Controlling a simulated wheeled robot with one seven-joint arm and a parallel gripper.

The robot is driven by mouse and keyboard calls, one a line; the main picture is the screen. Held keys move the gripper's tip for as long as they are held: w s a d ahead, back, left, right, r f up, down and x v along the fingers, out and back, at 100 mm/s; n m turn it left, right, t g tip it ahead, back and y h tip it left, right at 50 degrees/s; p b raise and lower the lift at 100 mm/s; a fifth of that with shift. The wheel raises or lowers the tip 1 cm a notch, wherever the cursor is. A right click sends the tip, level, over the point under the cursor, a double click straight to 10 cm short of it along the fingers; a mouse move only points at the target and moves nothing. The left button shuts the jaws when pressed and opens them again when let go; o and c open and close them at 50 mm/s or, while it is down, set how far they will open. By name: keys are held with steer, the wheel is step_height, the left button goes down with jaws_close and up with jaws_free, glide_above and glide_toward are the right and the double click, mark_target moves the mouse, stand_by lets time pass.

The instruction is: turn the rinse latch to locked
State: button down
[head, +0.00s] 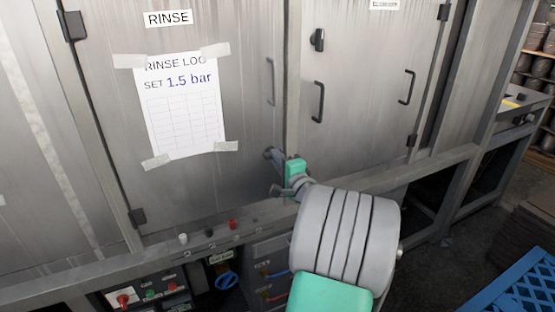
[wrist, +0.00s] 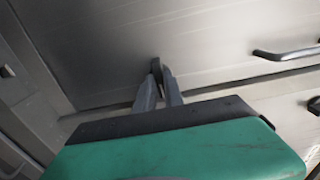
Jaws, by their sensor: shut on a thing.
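The rinse door (head: 245,120) is a grey metal panel under a RINSE sign (head: 168,18) and looks shut. My gripper (head: 269,154) is at the lower right part of this door, below its dark bar handle. In the wrist view my gripper (wrist: 161,78) has its two grey fingers close together, shut on a small dark upright piece, the rinse latch (wrist: 156,65). Only the latch's tip shows between and above the fingertips. The fingers hide the rest, and I cannot tell which way it is turned. In the head view the latch is not clear behind the fingers.
A door on the right has a dark latch (head: 317,40) and bar handles (head: 318,101). A taped rinse log sheet (head: 184,108) hangs on the rinse door. A metal ledge (head: 225,240) with small knobs runs below, above a control panel (head: 150,297). A blue crate (head: 515,285) stands lower right.

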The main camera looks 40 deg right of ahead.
steer(key=shift+f+b, duration=0.1)
steer(key=shift+b, duration=0.25)
steer(key=n+b, duration=1.7)
steer(key=b, duration=0.6)
steer(key=shift+n, duration=0.4)
steer(key=c, duration=1.4)
jaws_free()
steer(key=shift+c, duration=0.2)
